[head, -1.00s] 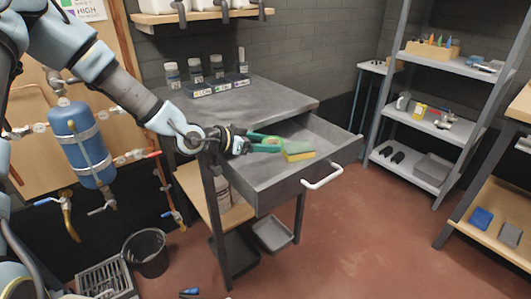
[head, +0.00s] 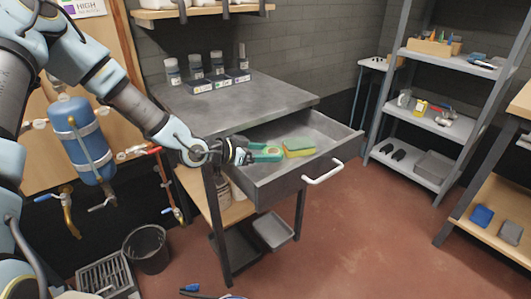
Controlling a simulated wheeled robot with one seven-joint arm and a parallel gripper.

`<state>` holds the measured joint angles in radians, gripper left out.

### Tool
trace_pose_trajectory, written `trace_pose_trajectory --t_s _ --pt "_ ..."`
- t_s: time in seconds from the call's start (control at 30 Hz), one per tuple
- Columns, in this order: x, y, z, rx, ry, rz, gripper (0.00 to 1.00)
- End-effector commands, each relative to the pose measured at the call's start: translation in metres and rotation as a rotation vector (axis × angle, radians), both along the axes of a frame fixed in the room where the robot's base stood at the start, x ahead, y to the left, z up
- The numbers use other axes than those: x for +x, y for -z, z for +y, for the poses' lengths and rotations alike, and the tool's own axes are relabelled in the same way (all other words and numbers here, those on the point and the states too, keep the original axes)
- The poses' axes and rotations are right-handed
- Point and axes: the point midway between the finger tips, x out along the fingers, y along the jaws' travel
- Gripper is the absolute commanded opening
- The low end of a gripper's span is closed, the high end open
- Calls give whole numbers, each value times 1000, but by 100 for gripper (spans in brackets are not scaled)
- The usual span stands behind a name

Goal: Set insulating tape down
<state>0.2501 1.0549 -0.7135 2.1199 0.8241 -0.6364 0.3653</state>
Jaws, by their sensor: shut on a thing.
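The insulating tape (head: 267,154) looks like a green ring-shaped roll. My gripper (head: 254,153) is shut on its left side, reaching in from the left over the open drawer (head: 290,184) of the dark grey workbench. The tape is just left of a yellow and green sponge (head: 299,148) in the drawer. I cannot tell whether the tape touches the drawer floor or hangs just above it. The fingertips are small and partly hidden by the tape.
The drawer's right part is bare, and a white handle (head: 323,173) sticks out in front. Several jars stand in a rack (head: 216,82) on the bench top (head: 260,100). A blue tank with pipes (head: 84,140) stands left, near my arm. Grey shelves (head: 430,124) stand right.

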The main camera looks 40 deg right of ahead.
Motion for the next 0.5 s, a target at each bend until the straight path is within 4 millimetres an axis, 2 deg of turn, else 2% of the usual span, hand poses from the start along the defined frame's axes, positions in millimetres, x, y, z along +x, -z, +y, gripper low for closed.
trace_pose_trajectory --t_s 0.07,0.1,0.3,0.5 --pt "0 3 1 5 1 0 19" --pt "0 3 1 6 1 0 76" --pt "0 4 2 8 1 0 98" --pt "0 5 2 10 0 1 100"
